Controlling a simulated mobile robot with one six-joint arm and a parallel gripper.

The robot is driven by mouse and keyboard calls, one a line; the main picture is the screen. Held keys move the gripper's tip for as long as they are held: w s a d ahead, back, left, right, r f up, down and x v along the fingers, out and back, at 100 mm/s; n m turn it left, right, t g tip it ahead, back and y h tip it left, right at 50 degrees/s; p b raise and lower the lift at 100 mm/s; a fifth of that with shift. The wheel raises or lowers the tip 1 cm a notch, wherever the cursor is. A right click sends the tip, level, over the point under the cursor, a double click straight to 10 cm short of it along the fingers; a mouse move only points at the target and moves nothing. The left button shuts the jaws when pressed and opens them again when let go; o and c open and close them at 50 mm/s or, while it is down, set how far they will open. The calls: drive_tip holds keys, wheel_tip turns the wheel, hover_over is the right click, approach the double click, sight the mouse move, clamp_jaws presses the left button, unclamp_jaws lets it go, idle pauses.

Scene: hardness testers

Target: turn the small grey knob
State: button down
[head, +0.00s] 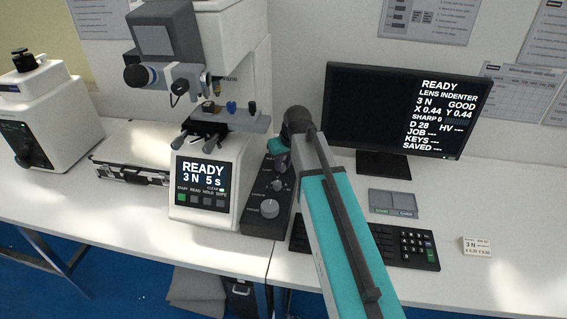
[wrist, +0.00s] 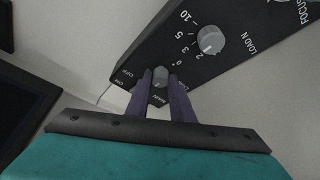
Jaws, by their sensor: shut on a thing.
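The small grey knob (wrist: 160,74) sits on the sloped face of the dark control box (wrist: 180,62), beside ON and OFF markings and a partly hidden label. My gripper (wrist: 159,82) has its two dark fingers on either side of this knob, shut on it. In the head view, my gripper (head: 277,160) is over the far end of the control box (head: 254,180). There the small knob is hidden behind my gripper.
A larger grey LOAD N knob (wrist: 210,40) is close to my fingers. A big pale knob (head: 270,208) is at the box's near end. The hardness tester (head: 204,190) stands left, the monitor (head: 360,110) and keyboard (head: 400,245) right.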

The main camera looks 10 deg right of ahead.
sight(283, 166)
idle(0.3)
drive_tip(key=c, duration=1.6)
unclamp_jaws()
drive_tip(key=shift+o, duration=0.2)
drive_tip(key=shift+r, duration=0.1)
drive_tip(key=shift+v, duration=1.15)
drive_tip(key=shift+s+r, duration=0.25)
drive_tip(key=shift+r, duration=0.05)
drive_tip(key=s+d+b, duration=0.2)
drive_tip(key=s+b, duration=0.6)
drive_tip(key=s, duration=0.3)
drive_tip(key=shift+f, duration=0.15)
